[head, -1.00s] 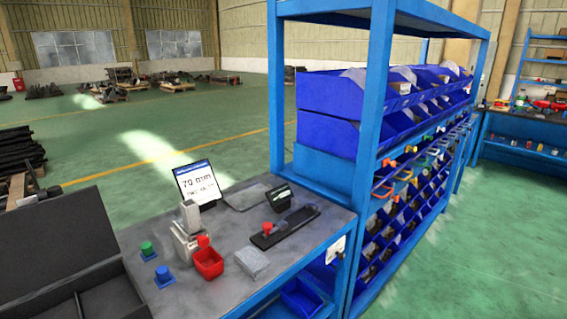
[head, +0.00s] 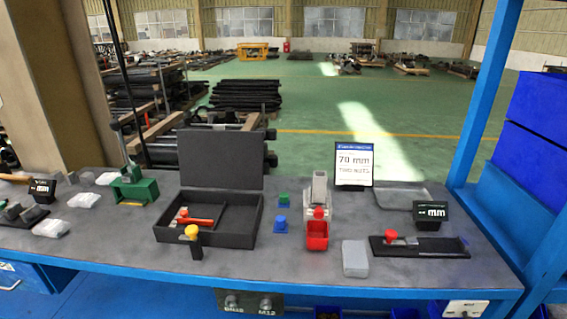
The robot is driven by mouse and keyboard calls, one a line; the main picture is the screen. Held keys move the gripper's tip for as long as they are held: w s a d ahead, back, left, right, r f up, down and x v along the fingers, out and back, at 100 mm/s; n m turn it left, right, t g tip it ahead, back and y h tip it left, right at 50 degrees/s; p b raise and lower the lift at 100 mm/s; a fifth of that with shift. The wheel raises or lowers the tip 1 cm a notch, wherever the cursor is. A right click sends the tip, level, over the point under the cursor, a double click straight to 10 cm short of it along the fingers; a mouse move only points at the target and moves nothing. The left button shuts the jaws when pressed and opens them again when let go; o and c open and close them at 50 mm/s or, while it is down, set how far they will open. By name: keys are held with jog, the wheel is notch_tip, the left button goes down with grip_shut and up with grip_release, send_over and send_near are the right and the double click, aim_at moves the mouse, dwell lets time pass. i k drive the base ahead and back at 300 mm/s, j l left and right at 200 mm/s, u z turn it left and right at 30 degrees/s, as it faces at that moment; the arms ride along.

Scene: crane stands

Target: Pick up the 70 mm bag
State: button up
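Several pale bags lie on the grey workbench (head: 300,250); I cannot read a size on any of them. One grey-white bag (head: 355,258) lies near the front edge, right of the red bin (head: 317,234). At the left are a front bag (head: 51,228), a bag behind it (head: 82,200) and another farther back (head: 106,179). An upright sign (head: 355,160) at the back of the bench reads "70 mm", with a smaller line below that I cannot read surely. My gripper is not in view.
An open black case (head: 250,232) holds a red-orange tool. A black gauge tray (head: 420,246) with a red knob and a small "mm" display (head: 430,213) are at the right. A green stand (head: 134,188) is at the left. A blue rack post (head: 485,85) rises at the right.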

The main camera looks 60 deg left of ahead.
aim_at(56, 228)
jog(key=u, duration=1.9)
jog(key=j+u, duration=0.1)
jog(key=j, duration=1.1)
jog(key=i+j+u, duration=0.15)
jog(key=j, duration=0.45)
jog(key=j+u, duration=0.1)
jog(key=j, duration=0.5)
jog(key=i+j+u, duration=0.1)
jog(key=j, duration=0.45)
jog(key=i+j, duration=0.15)
jog(key=j, duration=0.45)
jog(key=k+j+z, duration=0.15)
jog(key=j, duration=0.3)
jog(key=k+j+z, duration=0.15)
jog(key=k+j, duration=0.15)
jog(key=k+j+z, duration=0.15)
jog(key=k+j, duration=0.15)
jog(key=j, duration=0.15)
jog(key=i, duration=0.3)
